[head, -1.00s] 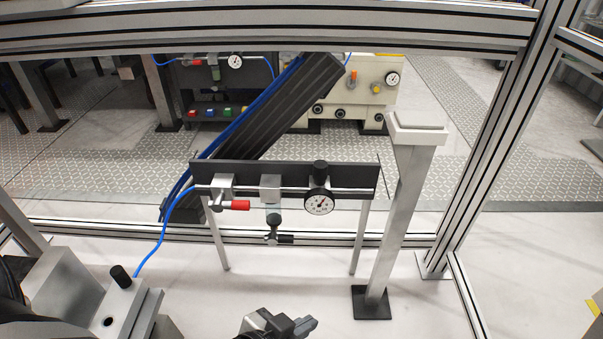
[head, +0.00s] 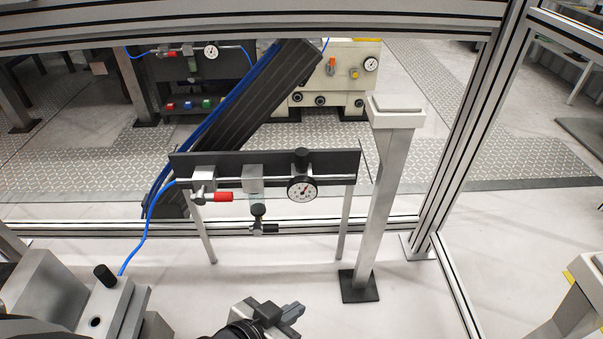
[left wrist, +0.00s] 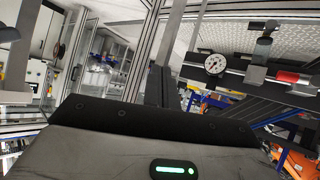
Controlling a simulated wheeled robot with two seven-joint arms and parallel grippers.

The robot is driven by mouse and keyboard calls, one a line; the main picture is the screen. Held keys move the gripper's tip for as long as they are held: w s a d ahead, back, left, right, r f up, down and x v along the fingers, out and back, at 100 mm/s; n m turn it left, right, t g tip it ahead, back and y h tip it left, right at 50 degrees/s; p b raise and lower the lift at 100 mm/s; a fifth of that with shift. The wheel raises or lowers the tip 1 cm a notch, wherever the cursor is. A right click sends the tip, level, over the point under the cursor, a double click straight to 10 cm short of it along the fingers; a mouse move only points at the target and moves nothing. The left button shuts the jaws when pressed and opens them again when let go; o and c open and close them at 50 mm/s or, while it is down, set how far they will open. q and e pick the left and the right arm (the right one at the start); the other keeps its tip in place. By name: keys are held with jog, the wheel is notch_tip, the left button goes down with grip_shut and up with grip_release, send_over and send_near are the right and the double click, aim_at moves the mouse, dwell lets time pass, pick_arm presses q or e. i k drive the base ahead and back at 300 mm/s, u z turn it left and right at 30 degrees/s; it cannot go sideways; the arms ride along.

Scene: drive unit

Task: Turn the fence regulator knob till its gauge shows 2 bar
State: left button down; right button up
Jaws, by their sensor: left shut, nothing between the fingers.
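The fence regulator's black knob (head: 302,155) sits on top of the regulator on a dark rail panel (head: 228,165). Its round white gauge (head: 303,188) faces me just below, with the needle toward the upper right. The numbers are too small to read. My left gripper (head: 290,312) is shut and empty, low in the head view, below and apart from the knob. My right gripper is out of view.
A red-handled valve (head: 222,197) and a hanging filter bowl (head: 258,212) share the panel. A grey post (head: 385,200) with a pale top stands right of it. A blue hose (head: 150,215) runs down to a metal block (head: 112,310) at left. White floor in front is mostly clear.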

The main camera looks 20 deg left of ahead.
aim_at(300, 153)
jog(key=z, duration=0.35)
jog(key=k, duration=0.25)
jog(key=u, duration=0.7)
jog(key=i, duration=1.15)
jog(key=z, duration=0.5)
